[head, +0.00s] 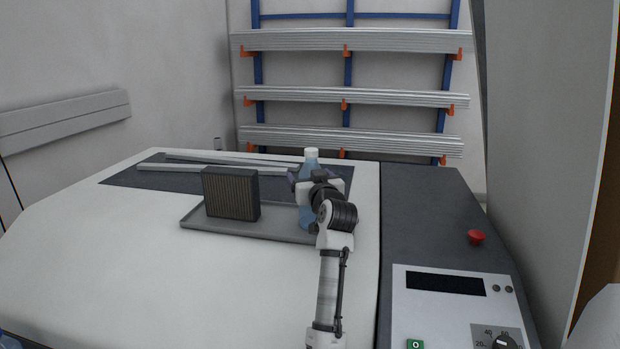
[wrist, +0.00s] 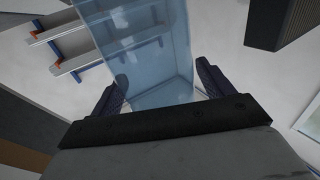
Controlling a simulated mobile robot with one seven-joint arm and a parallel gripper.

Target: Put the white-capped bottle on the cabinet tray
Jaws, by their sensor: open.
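The white-capped bottle (head: 311,155) has a clear blue body and stands upright at the right end of the grey tray (head: 190,223) on the white cabinet top. Its lower body shows left of my arm; the arm hides the rest and its base. My gripper (head: 308,183) is at the bottle's upper body, below the cap. In the wrist view, the blue bottle body (wrist: 150,50) lies between the two dark fingers of my gripper (wrist: 157,82). The fingers are open, one on each side of it, with a gap visible at the right finger.
A dark ribbed box (head: 231,194) stands on the tray left of the bottle. Metal bars (head: 220,168) lie on a dark mat behind. A control panel (head: 455,305) and red button (head: 476,237) are at right. The white top at front left is clear.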

